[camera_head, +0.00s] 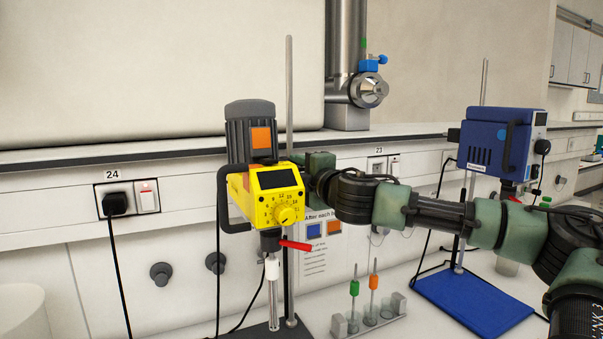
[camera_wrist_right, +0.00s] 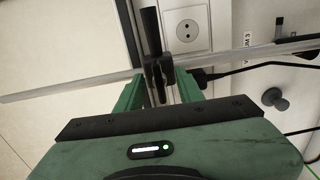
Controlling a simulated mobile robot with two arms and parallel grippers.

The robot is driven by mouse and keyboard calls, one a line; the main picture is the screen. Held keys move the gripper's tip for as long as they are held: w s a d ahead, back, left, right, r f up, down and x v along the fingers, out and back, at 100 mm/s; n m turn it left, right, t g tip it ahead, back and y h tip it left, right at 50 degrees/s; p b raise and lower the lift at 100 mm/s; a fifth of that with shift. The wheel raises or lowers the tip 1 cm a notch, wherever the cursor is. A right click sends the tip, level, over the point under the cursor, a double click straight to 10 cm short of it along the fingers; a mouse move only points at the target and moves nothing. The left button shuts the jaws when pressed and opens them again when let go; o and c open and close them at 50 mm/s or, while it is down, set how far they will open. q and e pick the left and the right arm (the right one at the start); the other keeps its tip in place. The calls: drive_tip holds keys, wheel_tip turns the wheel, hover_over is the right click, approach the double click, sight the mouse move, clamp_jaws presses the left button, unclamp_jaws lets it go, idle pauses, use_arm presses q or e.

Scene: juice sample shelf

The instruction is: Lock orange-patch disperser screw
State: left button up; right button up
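The yellow disperser (camera_head: 268,205) with a grey motor and an orange patch (camera_head: 261,138) hangs on an upright metal rod (camera_head: 289,80) at the middle left of the head view. My right gripper (camera_head: 318,165) reaches in from the right, just behind the disperser by the rod. In the right wrist view, the right gripper's green fingers (camera_wrist_right: 158,84) stand apart on either side of a dark clamp screw (camera_wrist_right: 158,82) by the rod (camera_wrist_right: 75,84). Small gaps seem to show beside the screw. In the head view the screw is hidden. My left gripper is out of view.
A blue disperser (camera_head: 493,143) stands on the right above a blue base plate (camera_head: 472,302). A small rack (camera_head: 385,319) holds green-marked and orange-marked tools in front. A red lever (camera_head: 296,245) sticks out below the yellow disperser. Wall sockets (camera_head: 127,200) and cables are behind.

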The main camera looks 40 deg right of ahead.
sight(301, 171)
drive_tip(key=b+v, duration=0.2)
drive_tip(key=v, duration=0.2)
drive_tip(key=shift+s+d+f, duration=0.1)
drive_tip(key=shift+s, duration=0.05)
drive_tip(key=shift+b+v, duration=1.75)
drive_tip(key=shift+b, duration=0.6)
